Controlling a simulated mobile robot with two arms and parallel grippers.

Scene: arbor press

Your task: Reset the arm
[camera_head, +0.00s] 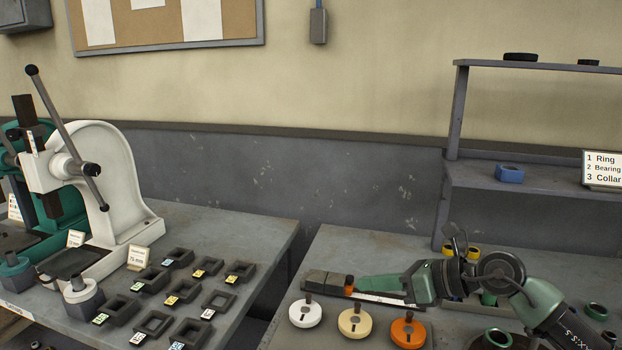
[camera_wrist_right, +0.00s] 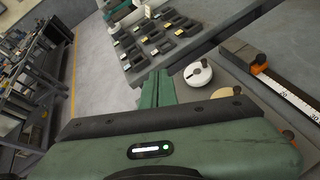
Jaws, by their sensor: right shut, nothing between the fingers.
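My right arm comes in from the right in the head view. Its green right gripper (camera_head: 366,283) points left above the right bench, with the fingers together and nothing between them. In the wrist view the green fingers (camera_wrist_right: 158,88) stand side by side, shut. They are close to a measuring scale (camera_head: 385,299) with an orange slider (camera_head: 348,285); whether they touch it I cannot tell. The white arbor press (camera_head: 118,170) stands on the left bench, its long lever (camera_head: 60,115) tilted up to the left. My left gripper is not in view.
White (camera_head: 306,313), cream (camera_head: 354,322) and orange (camera_head: 408,331) knobbed discs lie in front of the scale. Several dark trays (camera_head: 186,291) sit on the left bench. A gap separates the benches. A shelf (camera_head: 530,178) holding a blue block (camera_head: 509,174) stands behind my right arm.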

